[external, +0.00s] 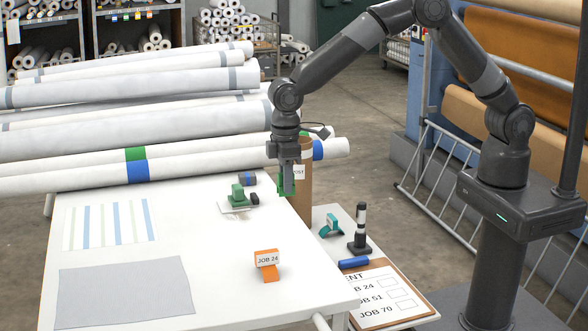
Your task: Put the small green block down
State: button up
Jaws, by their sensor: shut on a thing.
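My gripper (288,188) points straight down near the right edge of the white table (210,285). It is shut on a small green block (281,187), which is mostly hidden by the fingers. I cannot tell whether the block touches the table. Another green piece (238,194) stands on a small pale plate on the table, to the left of my gripper, beside a small dark piece (255,198).
A brown cardboard tube (304,190) stands close behind my gripper. Long white rolls (130,125) lie along the table's back. An orange JOB 24 tag (268,264) is at the front. A lower surface holds a clipboard (385,295) and a black-and-white post (360,230).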

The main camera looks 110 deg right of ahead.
jog(key=d, duration=1.3)
jog(key=shift+n, duration=0.4)
jog(key=w+a+f, duration=0.2)
jog(key=a, duration=0.1)
jog(key=w+a+f, duration=0.2)
jog(key=w+a, duration=0.1)
jog(key=w+a+f, duration=0.2)
jog(key=a, duration=0.1)
jog(key=shift+w+f, duration=0.25)
jog(key=shift+f, duration=0.15)
jog(key=shift+a+f, duration=0.1)
jog(key=shift+f, duration=1.95)
jog(key=shift+f, duration=0.15)
jog(key=o, duration=1)
jog(key=shift+c, duration=0.2)
